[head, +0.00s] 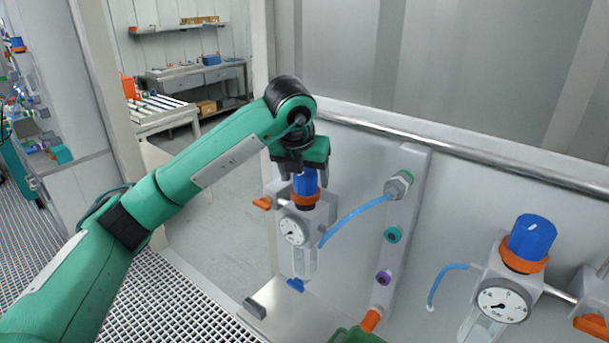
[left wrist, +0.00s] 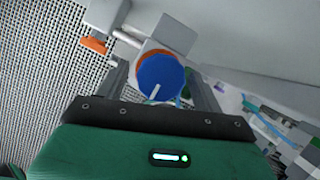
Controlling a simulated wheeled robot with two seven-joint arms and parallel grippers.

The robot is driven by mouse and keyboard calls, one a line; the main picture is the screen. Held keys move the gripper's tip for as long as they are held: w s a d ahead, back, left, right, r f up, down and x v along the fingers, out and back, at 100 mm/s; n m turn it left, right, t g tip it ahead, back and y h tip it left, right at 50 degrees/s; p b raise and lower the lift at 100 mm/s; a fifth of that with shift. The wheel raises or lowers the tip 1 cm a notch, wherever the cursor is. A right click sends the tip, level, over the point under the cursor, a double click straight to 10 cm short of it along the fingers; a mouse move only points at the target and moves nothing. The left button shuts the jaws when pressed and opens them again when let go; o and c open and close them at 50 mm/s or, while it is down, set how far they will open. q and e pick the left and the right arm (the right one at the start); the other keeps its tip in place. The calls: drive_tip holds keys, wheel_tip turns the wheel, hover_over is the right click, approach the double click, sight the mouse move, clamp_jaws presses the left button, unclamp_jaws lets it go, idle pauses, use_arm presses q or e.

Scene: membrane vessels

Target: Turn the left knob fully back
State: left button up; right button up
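The left knob (head: 306,182) is blue with an orange collar and sits on top of the left regulator, above its round gauge (head: 292,230). My left gripper (head: 304,172) is over it, pointing down, and hides its top in the head view. In the left wrist view the knob's round blue top (left wrist: 160,77) lies between the two fingers of my left gripper (left wrist: 160,82). The fingers are apart, and a gap seems to show on each side of the knob. A white mark on its top points towards the gripper's palm, slightly left. My right gripper is not in view.
A second regulator with a blue knob (head: 531,238) stands at the right. A blue hose (head: 355,218) runs from the left regulator to a fitting on a grey panel (head: 418,200). An orange lever (head: 262,203) sticks out left. A metal rail (head: 450,148) crosses behind.

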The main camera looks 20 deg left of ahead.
use_arm(q)
drive_tip(key=shift+s+r, duration=0.2)
drive_tip(key=shift+r, duration=0.2)
drive_tip(key=b+v, duration=0.2)
drive_tip(key=v, duration=1)
drive_tip(key=shift+r, duration=0.4)
drive_tip(key=shift+s, duration=0.1)
